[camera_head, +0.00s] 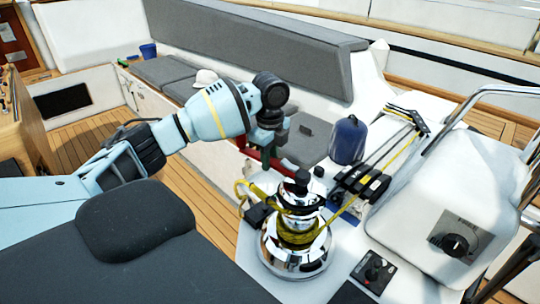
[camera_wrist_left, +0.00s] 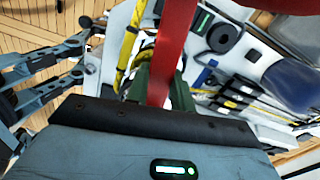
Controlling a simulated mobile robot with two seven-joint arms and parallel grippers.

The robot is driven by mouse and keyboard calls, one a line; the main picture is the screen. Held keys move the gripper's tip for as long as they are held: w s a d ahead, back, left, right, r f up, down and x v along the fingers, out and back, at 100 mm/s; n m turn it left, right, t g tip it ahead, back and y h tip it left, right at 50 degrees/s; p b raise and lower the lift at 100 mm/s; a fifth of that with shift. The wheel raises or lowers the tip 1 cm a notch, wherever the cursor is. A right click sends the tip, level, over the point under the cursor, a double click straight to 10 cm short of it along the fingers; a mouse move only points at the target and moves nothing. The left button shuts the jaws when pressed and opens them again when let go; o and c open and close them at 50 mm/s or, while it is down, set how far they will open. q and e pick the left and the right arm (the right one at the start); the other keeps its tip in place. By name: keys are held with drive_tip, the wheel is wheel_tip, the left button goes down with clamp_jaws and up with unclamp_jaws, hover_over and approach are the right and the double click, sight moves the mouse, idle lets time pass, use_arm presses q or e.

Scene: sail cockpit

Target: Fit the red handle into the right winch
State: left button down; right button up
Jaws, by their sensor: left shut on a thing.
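My left gripper (camera_head: 268,135) is shut on the red handle (camera_head: 265,160), behind and above the winch. The handle's red bar (camera_wrist_left: 172,50) runs up from between the green fingers (camera_wrist_left: 163,82) in the left wrist view. The chrome winch (camera_head: 290,255), with yellow rope wound around its drum and a black top, stands upright on the white deck. The winch is mostly hidden in the left wrist view. My right gripper is not seen for certain.
Rope clutches (camera_head: 362,182) and a blue rounded object (camera_head: 348,140) stand right of the winch. Yellow rope (camera_head: 243,190) trails left of the winch. Grey jointed parts, unclear, show at the wrist view's left edge.

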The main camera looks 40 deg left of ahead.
use_arm(q)
drive_tip(key=shift+f, duration=0.75)
idle(0.8)
drive_tip(key=c, duration=1.1)
unclamp_jaws()
drive_tip(key=o, duration=0.5)
drive_tip(key=shift+c, duration=0.2)
